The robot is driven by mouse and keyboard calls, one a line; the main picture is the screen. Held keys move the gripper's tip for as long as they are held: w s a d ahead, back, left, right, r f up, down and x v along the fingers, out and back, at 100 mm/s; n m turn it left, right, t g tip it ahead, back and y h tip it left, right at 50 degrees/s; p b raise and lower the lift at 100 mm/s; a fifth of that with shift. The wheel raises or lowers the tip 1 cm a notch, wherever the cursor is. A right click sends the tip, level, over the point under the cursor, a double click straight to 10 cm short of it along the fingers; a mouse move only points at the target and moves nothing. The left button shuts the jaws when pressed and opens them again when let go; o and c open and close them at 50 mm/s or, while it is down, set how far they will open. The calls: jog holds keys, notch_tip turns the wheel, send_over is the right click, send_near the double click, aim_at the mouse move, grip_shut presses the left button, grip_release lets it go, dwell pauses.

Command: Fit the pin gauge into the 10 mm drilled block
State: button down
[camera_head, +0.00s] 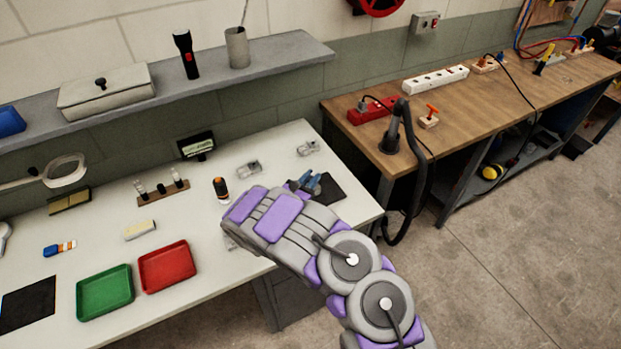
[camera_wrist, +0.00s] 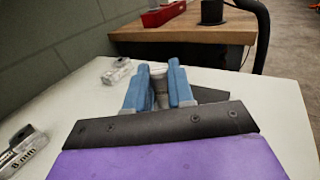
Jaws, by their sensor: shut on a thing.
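My gripper (camera_head: 306,183) has blue fingers and is over the right end of the white bench, by a black mat. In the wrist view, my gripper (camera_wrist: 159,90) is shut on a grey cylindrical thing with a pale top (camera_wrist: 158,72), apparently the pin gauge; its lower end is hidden. A clear-grey block (camera_head: 248,168) stands left of the gripper; in the wrist view this block (camera_wrist: 20,150) reads "8 mm". A second similar block (camera_head: 308,147) lies farther back, also in the wrist view (camera_wrist: 117,70); its label is not readable. I cannot tell which is the 10 mm block.
A black mat (camera_head: 329,194) lies beside the gripper. An orange-black handled tool (camera_head: 221,188), a wooden rack (camera_head: 163,195), a red tray (camera_head: 167,267) and a green tray (camera_head: 105,292) are to the left. A wooden bench (camera_head: 455,110) stands at right.

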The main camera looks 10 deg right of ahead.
jog(key=shift+f, duration=0.15)
jog(key=c, duration=0.9)
grip_release()
jog(key=shift+p+v, duration=0.95)
jog(key=shift+v, duration=1.55)
